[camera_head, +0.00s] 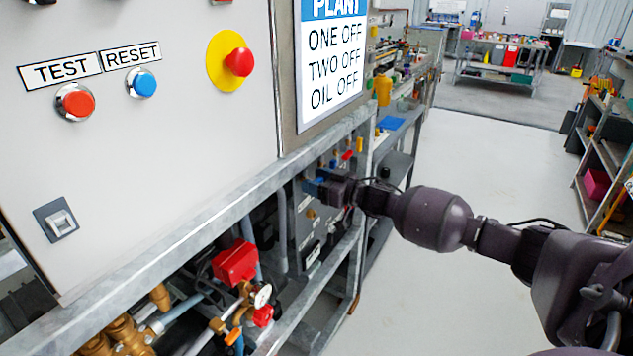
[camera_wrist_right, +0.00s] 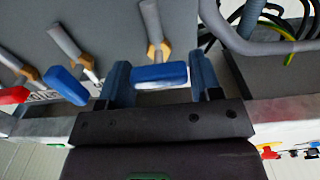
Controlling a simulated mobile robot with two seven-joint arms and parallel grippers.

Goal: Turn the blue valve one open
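A blue valve handle (camera_wrist_right: 160,76) lies crosswise between the two blue fingers of my right gripper (camera_wrist_right: 160,82) in the right wrist view. The fingers are apart, one at each end of the handle, with hardly any gap; firm contact cannot be told. A second blue handle (camera_wrist_right: 66,85) sits tilted just left of the gripper. A label behind it is partly hidden, so I cannot tell which valve is which. In the head view my right gripper (camera_head: 325,187) is at the valve panel (camera_head: 305,225) under the grey frame rail. My left gripper is out of view.
A red handle (camera_wrist_right: 12,95) is at the left edge of the wrist view. Black hoses (camera_wrist_right: 262,15) and a grey pipe (camera_wrist_right: 240,42) run at its upper right. In the head view, a galvanised rail (camera_head: 215,222) passes above the panel. The floor (camera_head: 480,170) at the right is clear.

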